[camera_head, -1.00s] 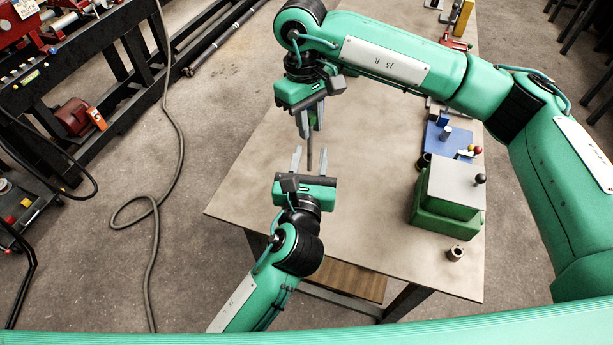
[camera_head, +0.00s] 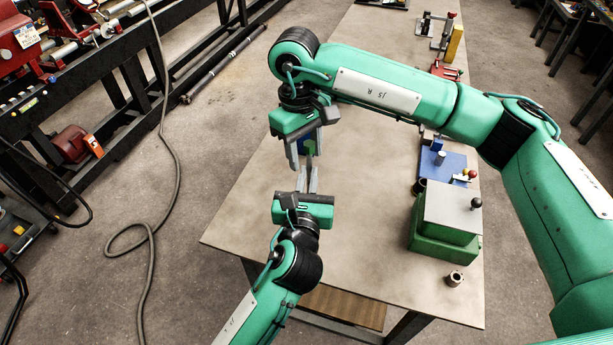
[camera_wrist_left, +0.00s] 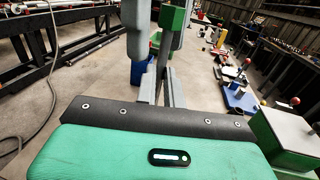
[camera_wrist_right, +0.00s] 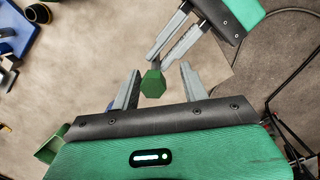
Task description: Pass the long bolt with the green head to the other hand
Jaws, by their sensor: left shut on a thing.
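The long bolt has a green head (camera_wrist_right: 152,83) and a grey shank; the head also shows in the head view (camera_head: 310,148). In the left wrist view the green head (camera_wrist_left: 172,18) appears between the right fingers.
A table (camera_head: 370,240) lies below both grippers, with bare surface around them. To the right are a green box (camera_head: 440,240) with a grey top, a blue fixture (camera_head: 447,162) and a small metal ring (camera_head: 455,278). A blue object (camera_wrist_left: 139,72) shows behind the fingers.

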